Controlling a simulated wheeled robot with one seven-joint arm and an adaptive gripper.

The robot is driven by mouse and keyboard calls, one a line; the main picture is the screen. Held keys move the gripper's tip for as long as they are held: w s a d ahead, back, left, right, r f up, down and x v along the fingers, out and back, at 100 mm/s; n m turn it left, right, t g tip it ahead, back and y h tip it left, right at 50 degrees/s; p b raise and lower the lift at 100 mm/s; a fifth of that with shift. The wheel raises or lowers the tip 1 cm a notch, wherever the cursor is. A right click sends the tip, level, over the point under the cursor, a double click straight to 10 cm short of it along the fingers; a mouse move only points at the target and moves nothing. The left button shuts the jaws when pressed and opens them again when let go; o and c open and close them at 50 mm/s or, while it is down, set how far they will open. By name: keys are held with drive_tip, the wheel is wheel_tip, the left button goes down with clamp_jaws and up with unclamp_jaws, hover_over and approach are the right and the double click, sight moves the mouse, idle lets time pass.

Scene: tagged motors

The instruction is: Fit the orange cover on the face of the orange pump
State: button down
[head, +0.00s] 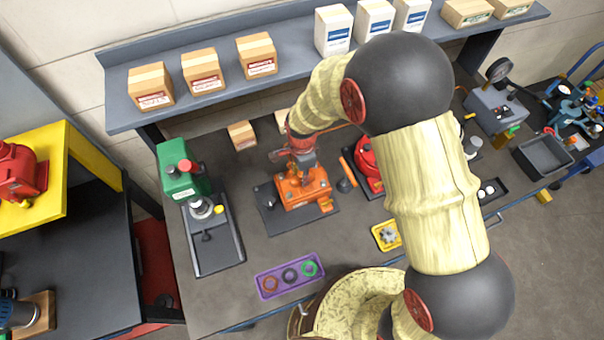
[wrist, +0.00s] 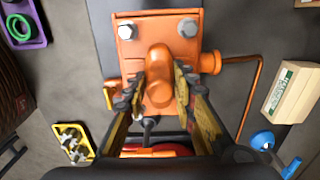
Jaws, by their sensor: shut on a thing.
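The orange pump (head: 302,187) stands on a dark mat on the grey bench in the head view. In the wrist view, its orange body (wrist: 211,62) has a side port with a thin orange pipe, and two silver bolts show on an orange plate at the top. My gripper (wrist: 162,90) has its two fingers on either side of a rounded orange piece, which looks like the orange cover (wrist: 160,94). In the head view my gripper (head: 296,158) is right over the pump. The line between cover and pump is unclear, so I cannot tell whether they touch.
A green press (head: 180,172) stands to the left. A purple tray (head: 289,277) with rings and a yellow tray (head: 386,236) with a metal part lie near the front edge. A red pump (head: 368,160) is close on the right. A shelf (head: 220,95) with boxes runs behind.

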drive_tip(key=shift+f, duration=0.3)
drive_tip(key=c, duration=1.4)
unclamp_jaws()
drive_tip(key=shift+f, duration=0.1)
drive_tip(key=shift+r+p, duration=1.5)
drive_tip(key=shift+r, duration=1.55)
wheel_tip(320, 180, up, 12)
